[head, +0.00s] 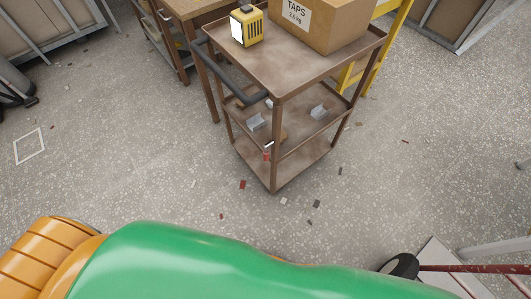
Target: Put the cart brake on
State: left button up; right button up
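The cart (283,68) is a brown, three-level trolley standing upright in the upper middle of the head view. Its dark push handle (237,73) runs along the left side. A small red part (267,156) with a pale piece above it shows near the front left post, above the bottom shelf. I cannot tell whether it is the brake or how it is set. The cart's wheels cannot be made out. Neither of my grippers is in view.
A cardboard box (325,28) marked TAPS and a yellow-black device (246,27) stand on the cart's top. A wooden table (190,8) is behind left, a yellow frame (384,45) behind right. Debris dots the open floor. A black wheel (402,266) is at lower right.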

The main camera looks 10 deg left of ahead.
aim_at(266, 152)
jog(key=i+j+z, duration=0.2)
jog(key=j+z, duration=0.25)
jog(key=i+j+z, duration=0.1)
jog(key=j+z, duration=0.35)
jog(key=j, duration=0.25)
jog(key=j+z, duration=0.45)
jog(key=j, duration=0.15)
